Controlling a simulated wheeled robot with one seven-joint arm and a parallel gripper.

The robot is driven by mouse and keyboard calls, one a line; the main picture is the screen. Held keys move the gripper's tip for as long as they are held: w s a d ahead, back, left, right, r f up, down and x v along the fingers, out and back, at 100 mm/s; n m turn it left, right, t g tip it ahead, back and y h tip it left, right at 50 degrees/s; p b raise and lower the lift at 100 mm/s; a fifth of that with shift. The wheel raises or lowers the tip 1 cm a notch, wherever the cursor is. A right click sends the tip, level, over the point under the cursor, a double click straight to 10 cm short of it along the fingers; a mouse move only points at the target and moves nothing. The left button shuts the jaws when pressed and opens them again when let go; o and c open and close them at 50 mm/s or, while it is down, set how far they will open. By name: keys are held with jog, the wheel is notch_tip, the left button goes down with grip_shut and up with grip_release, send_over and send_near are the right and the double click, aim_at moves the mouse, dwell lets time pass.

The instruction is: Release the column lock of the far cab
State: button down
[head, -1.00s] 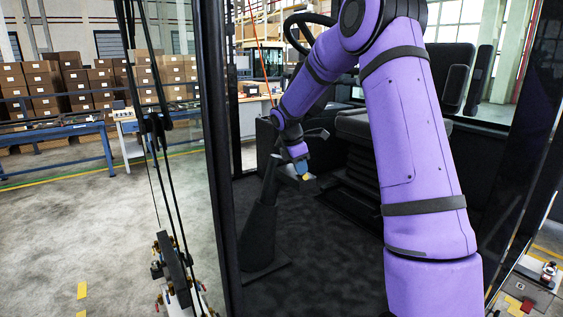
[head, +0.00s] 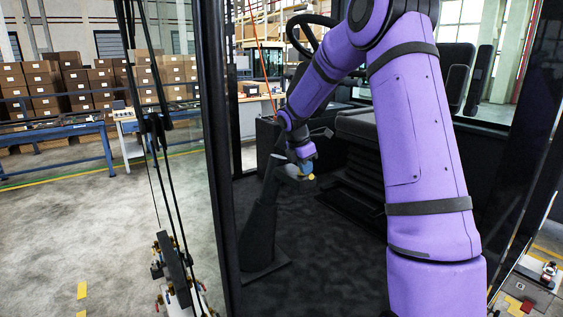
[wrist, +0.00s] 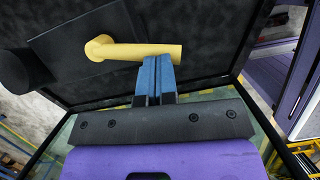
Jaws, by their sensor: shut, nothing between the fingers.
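The column lock shows in the wrist view as a yellow lever handle (wrist: 140,50) on a dark plate (wrist: 65,45) of the steering column (head: 262,215). The lever runs roughly level, with its round hub at the left and its free end at the right. My gripper (wrist: 157,60) is shut and empty, with its blue fingertips at the lever's edge near the free end. I cannot tell whether they touch it. In the head view my gripper (head: 306,170) is at the top of the column, and only a small bit of yellow shows beside it.
The cab's seat (head: 365,125) and steering wheel (head: 310,35) are behind my arm. A dark door post (head: 218,150) stands left of the column. The dark cab floor (head: 325,250) is clear in front.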

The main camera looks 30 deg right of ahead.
jog(key=shift+s+d+f, duration=0.1)
jog(key=shift+s+d, duration=0.15)
jog(key=shift+d, duration=0.25)
dwell(3.2)
dwell(1.5)
jog(key=w+a+r, duration=0.1)
jog(key=a+r, duration=0.5)
jog(key=r, duration=0.4)
jog(key=shift+a+r, duration=0.25)
jog(key=shift+a, duration=0.15)
